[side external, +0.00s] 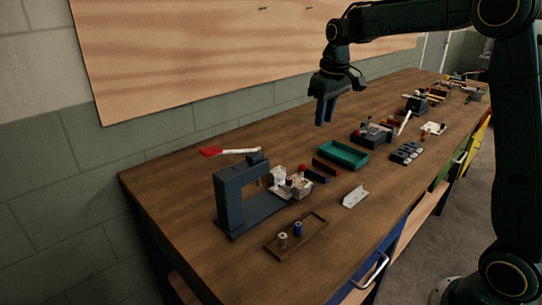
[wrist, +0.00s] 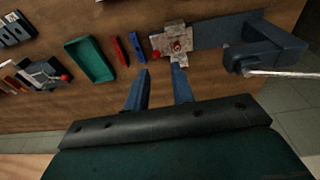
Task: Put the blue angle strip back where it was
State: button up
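The blue angle strip (side external: 316,176) lies on the wooden bench beside a red strip (side external: 326,167), close to a pale metal piece with red parts (side external: 290,183). In the wrist view the blue strip (wrist: 137,47) lies between the red strip (wrist: 120,50) and the pale piece (wrist: 175,40). My gripper (side external: 325,121) hangs well above the bench, fingers pointing down and empty. In the wrist view its fingers (wrist: 161,74) are apart, with bench between them. The blue strip lies just beyond the left fingertip in that picture, not between the fingers.
A dark press (side external: 232,200) with a red-tipped lever stands left of the strips. A teal tray (side external: 343,156) is behind them, and a wooden tray (side external: 270,248) with two spools is in front. A pale bracket (side external: 355,196) lies at right. Bench between these is clear.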

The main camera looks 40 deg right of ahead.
jog(key=s+a+r+t, duration=0.1)
jog(key=s+a+r, duration=0.35)
jog(key=s, duration=0.35)
jog(key=s+a+f+t, duration=0.1)
jog(key=s+a, duration=0.2)
jog(key=s, duration=0.7)
jog(key=s+a+f+t, duration=0.1)
jog(key=s+a+f, duration=0.1)
jog(key=s, duration=0.8)
jog(key=shift+s+a+f+t, duration=0.3)
jog(key=shift+s+a+t, duration=0.1)
jog(key=shift+a, duration=0.4)
jog(key=shift+w, duration=0.1)
